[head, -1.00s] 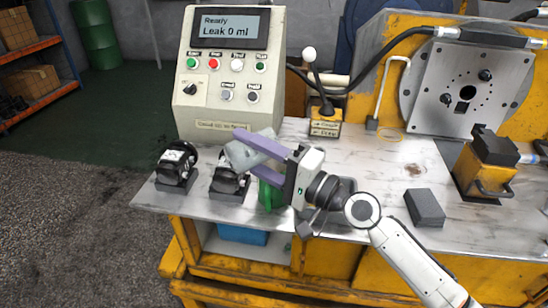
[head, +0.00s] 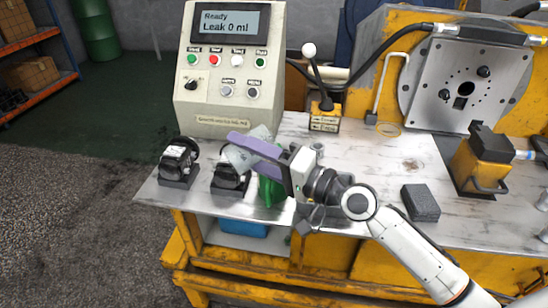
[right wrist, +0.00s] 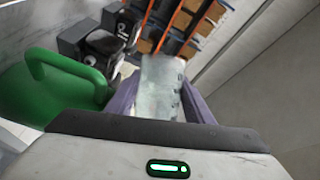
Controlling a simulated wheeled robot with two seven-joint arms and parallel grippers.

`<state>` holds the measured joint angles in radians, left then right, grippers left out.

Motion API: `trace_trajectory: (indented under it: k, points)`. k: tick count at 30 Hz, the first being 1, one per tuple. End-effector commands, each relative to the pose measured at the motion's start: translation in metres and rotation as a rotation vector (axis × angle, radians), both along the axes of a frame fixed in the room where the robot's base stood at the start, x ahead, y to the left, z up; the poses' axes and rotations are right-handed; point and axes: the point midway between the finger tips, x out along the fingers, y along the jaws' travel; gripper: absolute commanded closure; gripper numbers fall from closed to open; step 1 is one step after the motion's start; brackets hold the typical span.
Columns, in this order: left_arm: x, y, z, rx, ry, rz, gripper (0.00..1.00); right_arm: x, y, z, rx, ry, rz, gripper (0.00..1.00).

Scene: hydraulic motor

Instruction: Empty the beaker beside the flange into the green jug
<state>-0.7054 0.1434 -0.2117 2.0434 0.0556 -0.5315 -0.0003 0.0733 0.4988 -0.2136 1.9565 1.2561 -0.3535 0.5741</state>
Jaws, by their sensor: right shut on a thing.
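My right gripper (head: 250,148), with purple fingers, is shut on a clear, greyish beaker (head: 237,159). It holds the beaker tilted above the bench's front left part. The beaker also shows between the fingers in the right wrist view (right wrist: 161,85); I cannot tell how much liquid it holds. The green jug (head: 270,191) stands on the bench just below the gripper, partly hidden by it. In the right wrist view the jug (right wrist: 50,90), with its handle, is left of the beaker. The round metal flange (head: 468,88) is at the back right. My left gripper is not in view.
Two black motor-like parts (head: 178,163) (head: 228,180) stand on the bench's left end, close to the beaker. A control box (head: 228,105) reading "Leak 0 ml" stands behind. A dark grey block (head: 421,203) and a yellow device (head: 482,160) are to the right. The bench's middle is mostly clear.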

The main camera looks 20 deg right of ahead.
Motion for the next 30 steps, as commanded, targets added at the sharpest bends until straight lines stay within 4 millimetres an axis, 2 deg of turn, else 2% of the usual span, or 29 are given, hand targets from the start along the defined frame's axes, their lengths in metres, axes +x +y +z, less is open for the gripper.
trace_trajectory:
  k: [1,3,15,24,30]
  points:
    - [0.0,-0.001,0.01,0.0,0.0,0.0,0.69,0.0,0.0,0.006,-0.032,-0.007,0.0,0.78]
    - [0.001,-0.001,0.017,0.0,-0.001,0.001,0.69,0.0,0.0,0.007,-0.089,-0.018,0.0,0.78]
    - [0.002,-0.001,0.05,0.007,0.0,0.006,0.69,0.0,0.002,0.007,-0.341,-0.065,-0.001,0.78]
    - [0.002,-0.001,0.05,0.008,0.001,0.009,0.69,0.0,0.002,0.001,-0.391,-0.076,0.0,0.78]
    - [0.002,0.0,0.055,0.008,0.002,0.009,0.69,0.0,0.001,0.005,-0.403,-0.078,0.0,0.78]
